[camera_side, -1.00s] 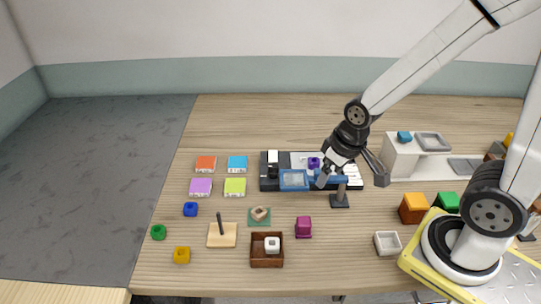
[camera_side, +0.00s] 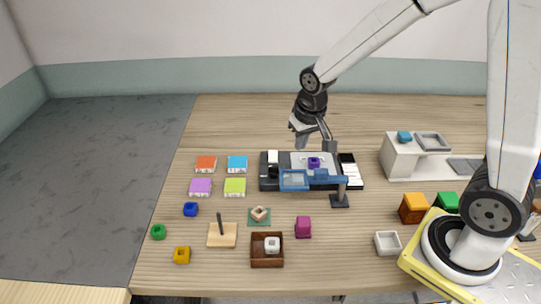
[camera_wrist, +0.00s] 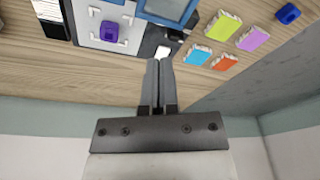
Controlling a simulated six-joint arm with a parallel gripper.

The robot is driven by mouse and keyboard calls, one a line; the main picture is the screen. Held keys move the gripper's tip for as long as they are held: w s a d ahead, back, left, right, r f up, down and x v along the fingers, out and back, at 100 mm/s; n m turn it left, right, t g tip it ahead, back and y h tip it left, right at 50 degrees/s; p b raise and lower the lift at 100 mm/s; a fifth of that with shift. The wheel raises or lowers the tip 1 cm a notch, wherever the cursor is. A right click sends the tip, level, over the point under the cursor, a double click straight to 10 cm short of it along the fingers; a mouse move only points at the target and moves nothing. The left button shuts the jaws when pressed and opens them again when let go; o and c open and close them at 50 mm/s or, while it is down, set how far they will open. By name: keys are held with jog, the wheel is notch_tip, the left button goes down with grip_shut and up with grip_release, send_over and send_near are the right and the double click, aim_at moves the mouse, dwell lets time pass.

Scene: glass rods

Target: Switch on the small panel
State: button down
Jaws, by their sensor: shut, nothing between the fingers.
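The small panel (camera_side: 265,183) is a dark flat unit with a pale middle, in the centre of the table. A small white block, perhaps its switch (camera_side: 272,157), sits at its left end; it also shows in the wrist view (camera_wrist: 162,52). A purple piece (camera_side: 314,162) lies on the pale middle and shows in the wrist view (camera_wrist: 109,31). My gripper (camera_side: 301,146) is above the panel's back edge, right of the white block. In the wrist view my shut, empty fingers (camera_wrist: 158,62) point at the white block; contact cannot be told.
A blue-framed lens (camera_side: 294,180) on a stand (camera_side: 340,200) overhangs the panel's front. Several coloured tiles (camera_side: 237,163) lie to the left. A wooden box (camera_side: 267,262) and a magenta block (camera_side: 303,227) are in front. A white unit (camera_side: 400,158) stands right. The back table is clear.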

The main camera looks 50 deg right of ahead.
aim_at(273, 153)
jog(key=w+d+m, duration=0.2)
jog(key=w, duration=0.4)
jog(key=w+d+m+g, duration=0.1)
jog(key=w+d+m, duration=0.1)
jog(key=w, duration=0.5)
jog(key=shift+d+r+m+h, duration=0.2)
jog(key=shift+r+m+h, duration=0.2)
jog(key=shift+m, duration=0.4)
jog(key=shift+w, duration=0.1)
jog(key=f, duration=0.4)
jog(key=w+d+f, duration=0.1)
jog(key=f, duration=0.9)
jog(key=shift+w+d, duration=0.25)
